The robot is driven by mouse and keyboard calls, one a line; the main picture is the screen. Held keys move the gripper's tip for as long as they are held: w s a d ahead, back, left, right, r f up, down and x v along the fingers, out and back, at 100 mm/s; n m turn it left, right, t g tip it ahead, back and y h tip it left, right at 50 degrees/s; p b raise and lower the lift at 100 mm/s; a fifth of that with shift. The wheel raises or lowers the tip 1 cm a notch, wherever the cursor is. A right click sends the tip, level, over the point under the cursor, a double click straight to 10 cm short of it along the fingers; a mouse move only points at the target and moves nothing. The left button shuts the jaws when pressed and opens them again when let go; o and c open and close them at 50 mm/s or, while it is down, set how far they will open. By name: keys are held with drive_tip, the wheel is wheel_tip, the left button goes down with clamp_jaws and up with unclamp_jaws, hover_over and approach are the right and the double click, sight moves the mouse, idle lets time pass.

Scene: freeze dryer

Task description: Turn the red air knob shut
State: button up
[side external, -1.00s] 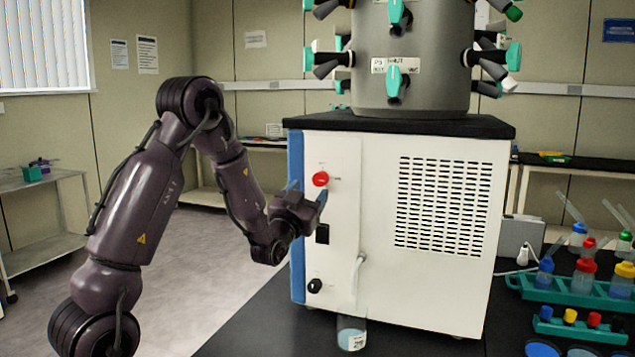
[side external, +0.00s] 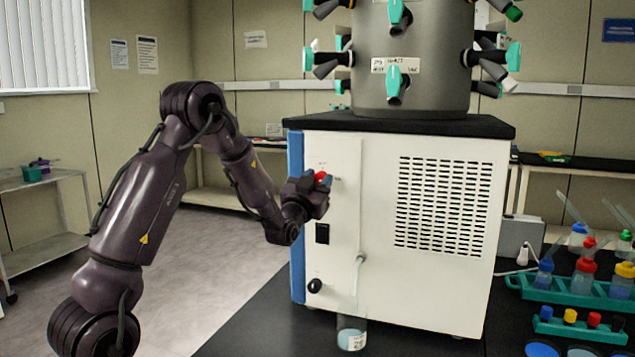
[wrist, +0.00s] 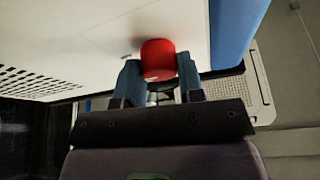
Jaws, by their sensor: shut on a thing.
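The red air knob (side external: 320,176) sits on the upper left of the white front panel of the freeze dryer (side external: 376,220). My gripper (side external: 321,180) is at the knob, with its blue fingers on either side of it and partly hiding it. In the wrist view, the red knob (wrist: 158,60) is between the two blue fingertips of my gripper (wrist: 159,75), and the fingers are shut on it. The knob's turn angle cannot be told from these frames.
A black switch (side external: 322,233) and a black knob (side external: 314,285) are on the panel below my gripper. A clear tube (side external: 358,272) runs down to a beaker (side external: 351,333) on the black bench. Racks of bottles (side external: 575,290) stand at the right.

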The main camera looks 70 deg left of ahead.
drive_tip(key=shift+n+g+y, duration=0.3)
drive_tip(key=shift+n, duration=0.4)
drive_tip(key=n+g+y, duration=0.1)
drive_tip(key=n, duration=0.2)
drive_tip(key=n+g+y, duration=0.1)
drive_tip(key=n, duration=0.1)
drive_tip(key=shift+n, duration=0.4)
drive_tip(key=n+g, duration=0.1)
drive_tip(key=n, duration=0.2)
drive_tip(key=n+g+y, duration=0.1)
drive_tip(key=n+g, duration=0.1)
drive_tip(key=n, duration=0.1)
drive_tip(key=shift+y, duration=0.3)
drive_tip(key=n+g, duration=0.1)
drive_tip(key=n, duration=0.2)
drive_tip(key=n+g, duration=0.1)
drive_tip(key=n, duration=0.2)
drive_tip(key=shift+g, duration=0.3)
drive_tip(key=shift+n+g+h, duration=0.6)
drive_tip(key=shift+n+g, duration=0.2)
drive_tip(key=shift+n, duration=1.4)
drive_tip(key=o, duration=0.9)
